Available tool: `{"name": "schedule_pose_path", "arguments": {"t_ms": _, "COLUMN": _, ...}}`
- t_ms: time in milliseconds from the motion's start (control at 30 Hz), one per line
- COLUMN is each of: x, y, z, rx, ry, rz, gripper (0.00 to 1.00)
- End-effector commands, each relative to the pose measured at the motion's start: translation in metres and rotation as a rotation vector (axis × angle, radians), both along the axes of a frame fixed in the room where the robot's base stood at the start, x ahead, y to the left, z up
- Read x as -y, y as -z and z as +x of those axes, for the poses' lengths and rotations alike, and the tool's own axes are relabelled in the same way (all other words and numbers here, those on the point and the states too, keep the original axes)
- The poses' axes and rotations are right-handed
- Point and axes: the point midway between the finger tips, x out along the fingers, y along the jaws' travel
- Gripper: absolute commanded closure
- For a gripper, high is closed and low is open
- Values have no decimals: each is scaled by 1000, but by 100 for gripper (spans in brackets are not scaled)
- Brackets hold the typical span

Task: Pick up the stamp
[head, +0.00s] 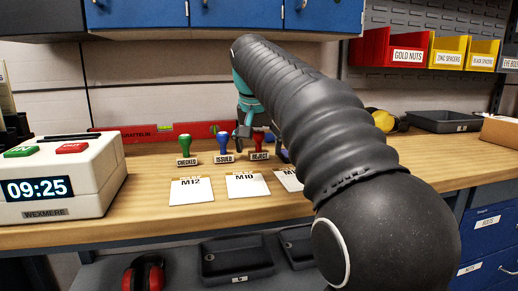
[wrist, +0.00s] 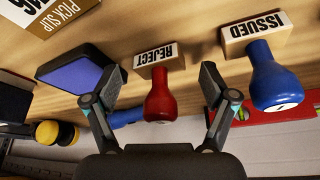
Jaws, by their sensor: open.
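Three stamps stand upright in a row on the wooden bench: a green-handled CHECKED stamp (head: 185,147), a blue-handled ISSUED stamp (head: 223,145) and a red-handled REJECT stamp (head: 259,145). In the wrist view the REJECT stamp (wrist: 160,95) lies between the two fingers of my gripper (wrist: 155,80), with a visible gap on either side. The ISSUED stamp (wrist: 265,70) is just outside the right finger. In the head view my gripper (head: 243,128) is above and behind the REJECT stamp, partly hidden by my arm. The gripper is open and empty.
A blue ink pad (wrist: 75,75) lies close outside the left finger. Cards (head: 190,191) lie in front of the stamps. A red level (head: 155,133) lies behind them. A time clock (head: 60,180) stands at left. Coloured bins (head: 390,50) hang at upper right.

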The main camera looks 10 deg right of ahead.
Motion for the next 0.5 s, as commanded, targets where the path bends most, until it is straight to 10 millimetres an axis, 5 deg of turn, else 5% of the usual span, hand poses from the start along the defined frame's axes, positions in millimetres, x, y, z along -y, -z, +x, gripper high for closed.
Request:
{"name": "schedule_pose_path", "arguments": {"t_ms": 267, "x": 1, "y": 3, "z": 2, "rx": 2, "ry": 0, "rz": 0, "gripper": 16}}
{"name": "schedule_pose_path", "arguments": {"t_ms": 500, "x": 1, "y": 3, "z": 1, "rx": 1, "ry": 0, "rz": 0, "gripper": 71}}
